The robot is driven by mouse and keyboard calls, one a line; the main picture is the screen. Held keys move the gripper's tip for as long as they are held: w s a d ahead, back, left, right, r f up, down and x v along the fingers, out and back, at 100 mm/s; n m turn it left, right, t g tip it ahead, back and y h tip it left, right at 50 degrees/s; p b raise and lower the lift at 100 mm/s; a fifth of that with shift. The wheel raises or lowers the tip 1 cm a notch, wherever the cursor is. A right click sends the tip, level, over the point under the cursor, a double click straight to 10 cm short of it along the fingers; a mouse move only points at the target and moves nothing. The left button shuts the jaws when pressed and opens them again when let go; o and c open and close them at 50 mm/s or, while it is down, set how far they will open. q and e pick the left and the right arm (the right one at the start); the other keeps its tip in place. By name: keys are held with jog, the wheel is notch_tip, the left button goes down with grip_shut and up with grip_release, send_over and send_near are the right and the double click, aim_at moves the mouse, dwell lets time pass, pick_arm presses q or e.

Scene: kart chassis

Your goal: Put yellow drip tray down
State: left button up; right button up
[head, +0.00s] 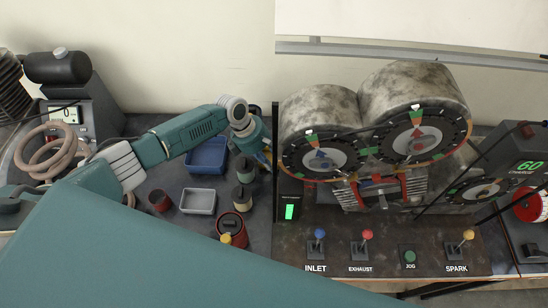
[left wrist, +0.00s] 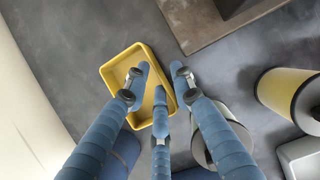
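The yellow drip tray (left wrist: 112,70) is a shallow rectangular tray, seen in the left wrist view against the grey bench top. My left gripper (left wrist: 160,75) has its blue fingers spread at the tray's right side. One fingertip is over the tray's inside and another is beyond its right wall, with a gap between them. The fingers hide part of the near end. I cannot tell whether any finger touches the wall. In the head view my left gripper (head: 262,148) reaches down by the machine's left side, and the tray is mostly hidden there. My right gripper is out of view.
A blue bin (head: 207,156), a grey tray (head: 198,201) and several cans and spools, including a red one (head: 232,228), crowd the bench near the gripper. The machine's base plate (left wrist: 215,25) is close beyond the tray. Bare bench shows left of the tray.

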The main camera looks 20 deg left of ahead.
pick_arm(q)
jog(key=shift+d+f, duration=0.1)
jog(key=shift+f, duration=0.15)
jog(key=shift+f, duration=0.2)
dwell(0.3)
grip_shut()
